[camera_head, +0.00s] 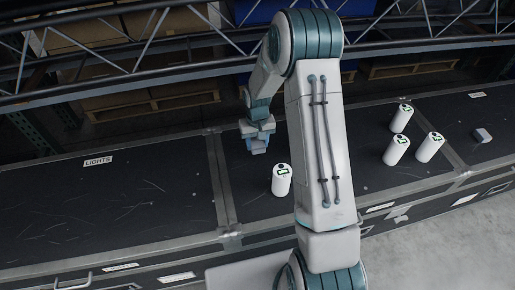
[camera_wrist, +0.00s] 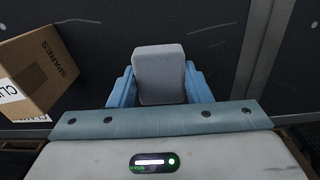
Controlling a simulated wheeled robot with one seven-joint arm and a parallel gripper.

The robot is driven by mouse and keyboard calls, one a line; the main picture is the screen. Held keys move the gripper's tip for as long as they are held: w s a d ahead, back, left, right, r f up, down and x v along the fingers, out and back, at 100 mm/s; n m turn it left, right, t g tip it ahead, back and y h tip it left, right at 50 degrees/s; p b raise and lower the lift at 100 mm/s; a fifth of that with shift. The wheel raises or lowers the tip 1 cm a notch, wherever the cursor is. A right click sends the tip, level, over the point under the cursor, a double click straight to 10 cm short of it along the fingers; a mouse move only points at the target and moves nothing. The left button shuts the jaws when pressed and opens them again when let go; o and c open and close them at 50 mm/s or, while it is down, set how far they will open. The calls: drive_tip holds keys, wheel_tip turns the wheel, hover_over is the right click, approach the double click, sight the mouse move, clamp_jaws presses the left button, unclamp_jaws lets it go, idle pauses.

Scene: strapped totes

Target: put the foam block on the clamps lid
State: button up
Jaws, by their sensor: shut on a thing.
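My gripper (camera_head: 258,148) is over the dark lid section just right of the seam beside the lid labelled LIGHTS. In the wrist view my gripper (camera_wrist: 160,88) has its two blue fingers shut on a grey foam block (camera_wrist: 160,70) with rounded edges. The fingers touch its left and right sides. I cannot tell how high the block is above the dark lid (camera_wrist: 110,40). No label reading CLAMPS can be read in full, so I cannot tell which lid is the clamps lid.
A cardboard box (camera_wrist: 38,68) marked SPARES is at the wrist view's left. A white canister (camera_head: 281,180) stands right of my gripper. The LIGHTS lid (camera_head: 110,195) is clear.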

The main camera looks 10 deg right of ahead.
sight(257, 149)
drive_tip(key=shift+w+d+f, duration=0.15)
drive_tip(key=shift+w+f, duration=0.2)
drive_tip(key=shift+f, duration=1.85)
drive_tip(key=shift+f, duration=0.1)
drive_tip(key=shift+f+b, duration=0.15)
drive_tip(key=shift+b, duration=0.15)
drive_tip(key=o, duration=0.9)
drive_tip(key=shift+o, duration=0.2)
